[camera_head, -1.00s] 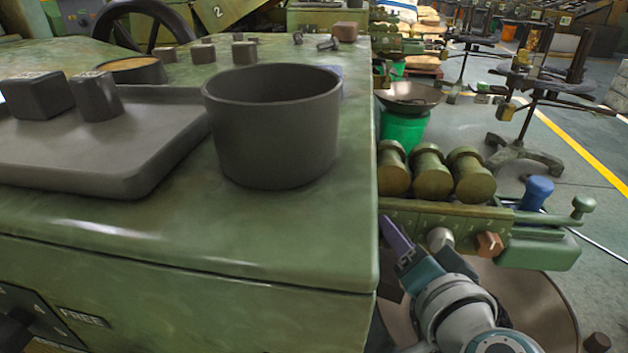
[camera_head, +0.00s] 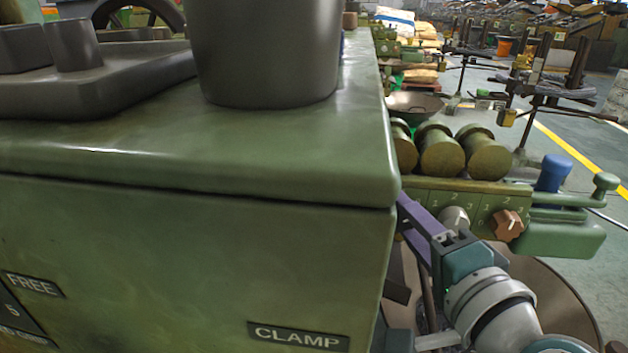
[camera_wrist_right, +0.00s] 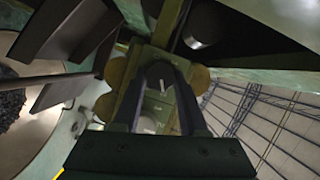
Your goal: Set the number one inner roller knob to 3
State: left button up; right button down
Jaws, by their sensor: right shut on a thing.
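A green roller unit at the right carries a panel (camera_head: 481,201) with two knobs, each beside small numbers. The left knob is grey (camera_head: 455,218); the right one is brown and faceted (camera_head: 508,224), with a pale pointer line. I cannot read which knob is number one inner. My right gripper (camera_head: 448,230) is at the grey knob, its fingers shut around it. In the right wrist view the fingers (camera_wrist_right: 160,72) close in front of the numbered panel, with a pale pointer line between them. The grey knob's setting is unclear. My left gripper is not in view.
Three olive rollers (camera_head: 440,151) sit above the panel. A blue knob (camera_head: 553,172) and a green round-topped handle (camera_head: 605,184) stand at its right. A large green machine body (camera_head: 200,230) fills the left, with a dark pot (camera_head: 265,55) and tray (camera_head: 110,90) on top.

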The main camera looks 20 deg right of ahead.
dwell(0.3)
jog(key=shift+c, duration=2.2)
grip_release()
jog(key=v, duration=1)
jog(key=shift+p, duration=0.45)
